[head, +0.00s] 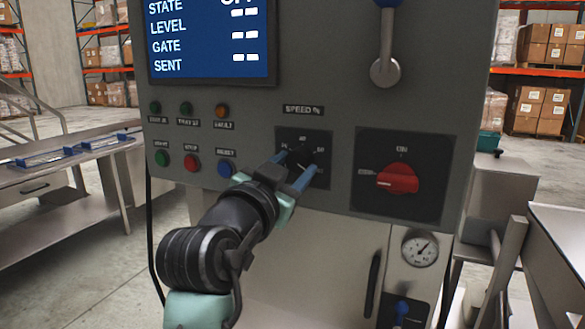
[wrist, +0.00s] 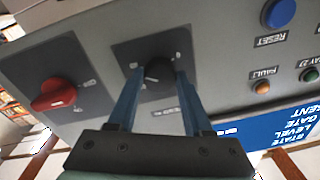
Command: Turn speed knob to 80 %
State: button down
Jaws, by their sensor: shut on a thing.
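The speed knob (head: 303,158) is a black rotary knob on a dark square plate under the "SPEED %" label (head: 303,110), on the grey control panel. My gripper (head: 293,168) is at the knob, with its blue fingers on either side of it. In the wrist view the black knob (wrist: 158,74) sits between the two fingertips (wrist: 158,75), and the jaws are shut on it. The fingers and knob hide part of the dial, and the scale marks are too small to read, so I cannot tell the setting.
A red rotary switch (head: 398,178) is right of the knob. Green, red and blue push buttons (head: 190,163) and indicator lamps are to the left. A lever (head: 386,70) hangs above right, beside the blue screen (head: 210,40). A gauge (head: 420,249) is below.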

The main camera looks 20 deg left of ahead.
jog(key=shift+c, duration=1.6)
grip_release()
jog(key=shift+s, duration=0.1)
jog(key=s+b, duration=0.1)
jog(key=s, duration=1.1)
jog(key=shift+s+f+b, duration=0.35)
jog(key=shift+s+b, duration=0.05)
jog(key=d+r+n+t+p, duration=0.1)
jog(key=d+r+t+p, duration=0.1)
jog(key=d+r+p, duration=0.45)
jog(key=d+r+n+t+p, duration=0.15)
jog(key=d+r, duration=0.25)
jog(key=r, duration=0.5)
jog(key=s+d+r+t+p, duration=0.1)
jog(key=s+d+r+t, duration=0.1)
jog(key=s+d+r, duration=0.2)
jog(key=s+d+r+n+t+p, duration=0.1)
jog(key=s+d+r+t+p, duration=0.1)
jog(key=r, duration=0.6)
jog(key=shift+s+d+t, duration=0.65)
jog(key=shift+s+d, duration=0.35)
jog(key=shift+d, duration=0.1)
